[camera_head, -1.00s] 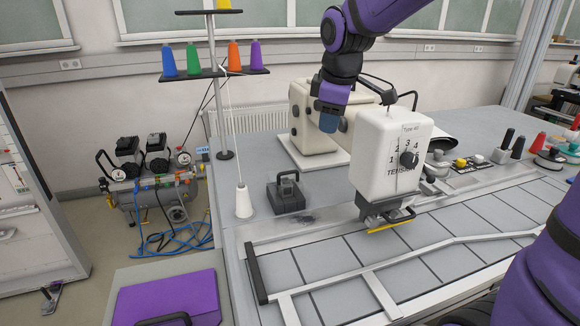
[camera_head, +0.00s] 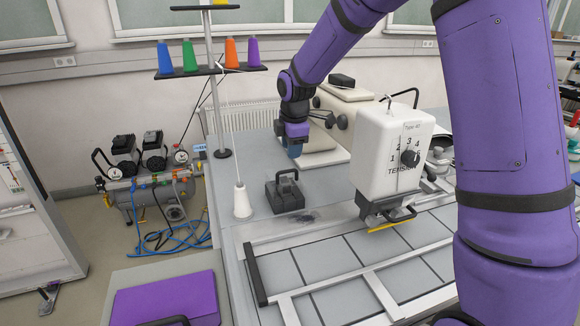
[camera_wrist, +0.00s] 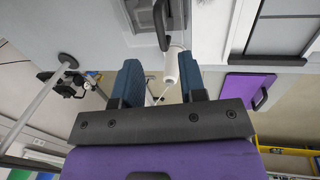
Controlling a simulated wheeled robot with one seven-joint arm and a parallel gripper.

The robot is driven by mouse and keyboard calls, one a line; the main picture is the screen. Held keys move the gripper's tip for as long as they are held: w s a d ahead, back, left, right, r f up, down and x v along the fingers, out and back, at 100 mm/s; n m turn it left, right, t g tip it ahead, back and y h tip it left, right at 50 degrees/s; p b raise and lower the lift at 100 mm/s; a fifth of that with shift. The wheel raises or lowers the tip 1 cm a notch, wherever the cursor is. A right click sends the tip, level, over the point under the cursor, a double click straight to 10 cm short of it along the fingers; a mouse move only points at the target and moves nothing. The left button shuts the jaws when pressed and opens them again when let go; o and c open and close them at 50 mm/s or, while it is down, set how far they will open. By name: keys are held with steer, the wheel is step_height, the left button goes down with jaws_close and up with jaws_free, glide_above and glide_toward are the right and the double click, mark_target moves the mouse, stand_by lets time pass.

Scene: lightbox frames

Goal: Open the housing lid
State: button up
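A flat purple lid-like panel (camera_head: 165,298) with a dark handle (camera_head: 172,321) lies at the lower left of the head view, on a grey housing beside the table. I cannot be sure that it is the housing lid. It also shows at the right of the wrist view (camera_wrist: 243,98), apart from my fingers. My gripper (camera_head: 291,152) is above the table, left of the white sewing machine head (camera_head: 393,155). In the wrist view my gripper (camera_wrist: 160,75) has its two blue fingers spread apart, with nothing held between them.
A dark block with a handle (camera_head: 286,195) and a white thread cone (camera_head: 242,203) stand on the table near my gripper. The thread stand's pole (camera_head: 214,95) rises to the left. A compressor (camera_head: 150,180) and blue hose are on the floor.

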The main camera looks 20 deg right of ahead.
mark_target(290, 171)
steer(key=f, duration=0.3)
steer(key=w+f, duration=0.1)
steer(key=f, duration=0.3)
steer(key=shift+w, duration=0.2)
jaws_close()
